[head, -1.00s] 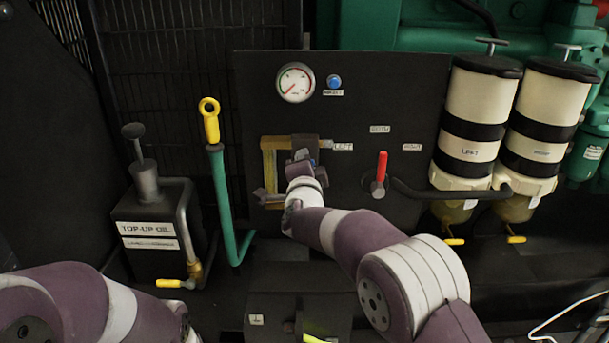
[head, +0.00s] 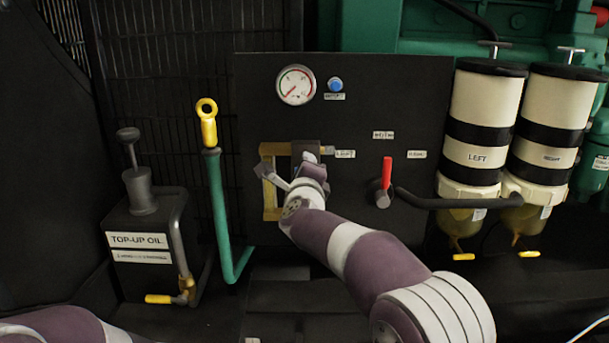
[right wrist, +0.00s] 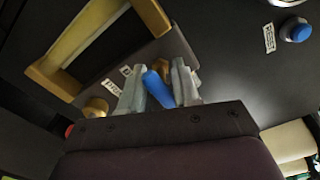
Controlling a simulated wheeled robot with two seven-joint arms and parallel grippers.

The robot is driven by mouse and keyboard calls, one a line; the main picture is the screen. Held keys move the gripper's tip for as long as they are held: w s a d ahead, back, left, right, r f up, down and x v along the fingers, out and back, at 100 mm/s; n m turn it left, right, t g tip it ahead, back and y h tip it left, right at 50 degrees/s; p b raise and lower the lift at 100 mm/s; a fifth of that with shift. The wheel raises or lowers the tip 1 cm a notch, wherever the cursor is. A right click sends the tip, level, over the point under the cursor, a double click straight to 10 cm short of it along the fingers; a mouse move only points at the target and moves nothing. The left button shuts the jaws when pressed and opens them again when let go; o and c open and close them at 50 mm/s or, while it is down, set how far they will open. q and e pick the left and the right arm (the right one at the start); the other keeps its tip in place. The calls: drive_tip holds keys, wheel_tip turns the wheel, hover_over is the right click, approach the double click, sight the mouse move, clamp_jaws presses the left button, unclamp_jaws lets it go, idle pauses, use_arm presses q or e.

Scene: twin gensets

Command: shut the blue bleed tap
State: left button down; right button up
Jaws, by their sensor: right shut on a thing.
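The blue bleed tap (right wrist: 157,88) shows in the right wrist view as a short blue lever between my right gripper's two grey fingers. My right gripper (right wrist: 159,74) is shut on this lever. In the head view my right gripper (head: 302,172) is against the black panel (head: 400,90), at the brass-coloured pipe frame (head: 268,206), and it hides the tap. My left arm only shows at the bottom left corner of the head view, and its gripper is out of sight.
A red lever (head: 387,172) stands upright on the panel to the right, with a black hose. A gauge (head: 296,85) and a blue button (head: 335,85) are above. A green hand lever (head: 221,210) and the top-up oil can (head: 140,240) are to the left.

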drive_tip(key=shift+m, duration=0.3)
drive_tip(key=o, duration=0.9)
drive_tip(key=s, duration=1.2)
drive_tip(key=shift+s, duration=0.3)
